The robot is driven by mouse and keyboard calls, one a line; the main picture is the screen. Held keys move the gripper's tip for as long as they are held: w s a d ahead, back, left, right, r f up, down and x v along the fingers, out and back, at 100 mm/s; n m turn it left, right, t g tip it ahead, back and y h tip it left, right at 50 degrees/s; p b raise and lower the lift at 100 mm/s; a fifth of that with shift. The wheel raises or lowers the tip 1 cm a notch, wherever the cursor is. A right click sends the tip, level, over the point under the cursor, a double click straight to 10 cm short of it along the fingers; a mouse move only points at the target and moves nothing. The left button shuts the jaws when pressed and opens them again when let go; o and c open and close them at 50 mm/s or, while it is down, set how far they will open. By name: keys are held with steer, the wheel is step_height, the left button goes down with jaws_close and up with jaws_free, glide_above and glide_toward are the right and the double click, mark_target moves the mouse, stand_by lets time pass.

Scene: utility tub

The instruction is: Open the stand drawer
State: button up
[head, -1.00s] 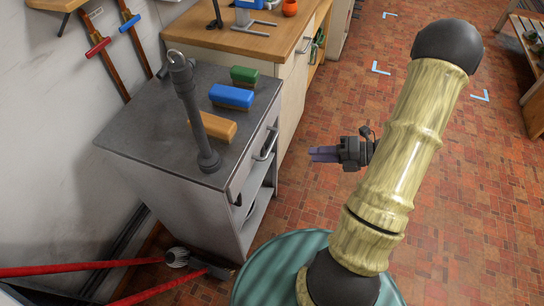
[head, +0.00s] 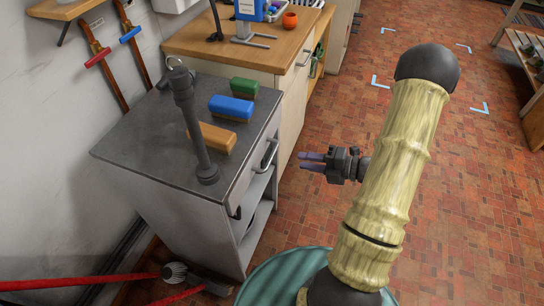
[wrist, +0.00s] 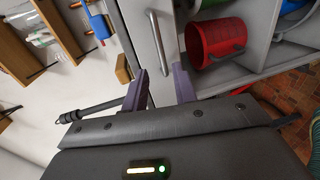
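The grey stand (head: 130,150) with a dark top is at the left in the head view. Its drawer handle (head: 266,157), a metal bar, is high on the front, above an open shelf. The drawer looks shut. My gripper (head: 304,162) is open and empty, to the right of the handle and apart from it. In the wrist view the fingers of my gripper (wrist: 162,85) are spread, and the handle (wrist: 162,42) shows as a silver bar ahead, roughly in line with the gap between them.
Orange, blue (head: 231,107) and green brushes and a dark tap-like post (head: 195,130) are on the stand's top. A red mug (wrist: 204,38) is in the open shelf. A wooden-topped cabinet (head: 235,45) adjoins behind. Red poles (head: 80,283) lie at front left.

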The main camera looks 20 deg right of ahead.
mark_target(272, 155)
steer(key=b+x, duration=0.1)
steer(key=x, duration=1)
steer(key=shift+w+a, duration=0.1)
jaws_close()
